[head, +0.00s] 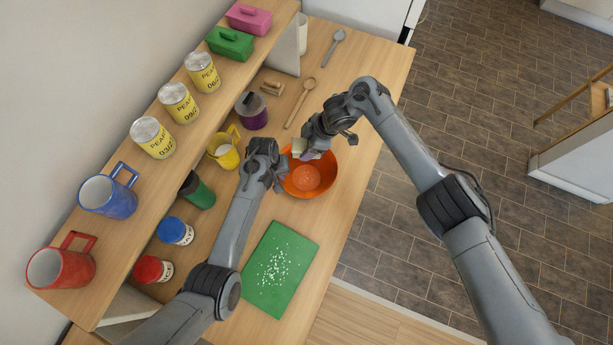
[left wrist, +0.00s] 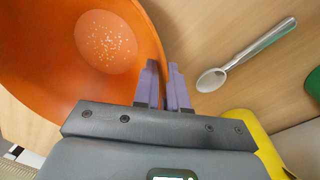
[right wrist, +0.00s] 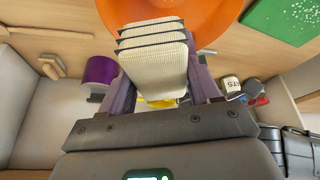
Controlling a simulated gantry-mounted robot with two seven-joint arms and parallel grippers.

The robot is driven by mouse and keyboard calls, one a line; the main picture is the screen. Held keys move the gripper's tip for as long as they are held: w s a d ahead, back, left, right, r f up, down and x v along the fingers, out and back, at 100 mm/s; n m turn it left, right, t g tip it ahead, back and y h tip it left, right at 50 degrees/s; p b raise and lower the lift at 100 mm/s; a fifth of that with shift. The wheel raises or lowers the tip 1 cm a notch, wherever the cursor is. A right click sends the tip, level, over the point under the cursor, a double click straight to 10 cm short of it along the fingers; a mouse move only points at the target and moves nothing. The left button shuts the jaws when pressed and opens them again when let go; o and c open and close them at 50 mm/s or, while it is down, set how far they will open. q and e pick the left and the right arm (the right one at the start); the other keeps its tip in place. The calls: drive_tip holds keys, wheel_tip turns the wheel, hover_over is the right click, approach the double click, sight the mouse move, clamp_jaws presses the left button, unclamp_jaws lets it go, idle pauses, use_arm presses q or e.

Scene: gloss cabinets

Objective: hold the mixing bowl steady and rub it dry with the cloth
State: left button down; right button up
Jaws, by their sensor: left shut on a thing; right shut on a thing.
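The orange mixing bowl (head: 323,183) stands on the wooden counter, with pale specks on the lighter round patch at its bottom, which also show in the left wrist view (left wrist: 40,70). My left gripper (head: 279,184) is at the bowl's left side; in the left wrist view its fingers (left wrist: 165,88) are closed at the bowl's rim. My right gripper (head: 306,150) is above the bowl's far side, shut on the folded cream cloth (head: 298,147). The cloth (right wrist: 155,55) sticks out past its fingers beside the bowl (right wrist: 200,15). Whether the cloth touches the bowl is unclear.
A green board (head: 280,270) with white bits lies nearer on the counter. A yellow mug (head: 224,150), a purple container (head: 252,110) and a wooden spoon (head: 299,104) stand or lie close by. A shelf with cans (head: 178,104) and mugs runs along the left.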

drive_tip(key=shift+r, duration=3.05)
drive_tip(key=f, duration=0.2)
drive_tip(key=s+f, duration=0.1)
drive_tip(key=f, duration=0.2)
drive_tip(key=s+f, duration=0.1)
drive_tip(key=f, duration=0.2)
drive_tip(key=shift+f, duration=2.2)
drive_tip(key=shift+s, duration=0.1)
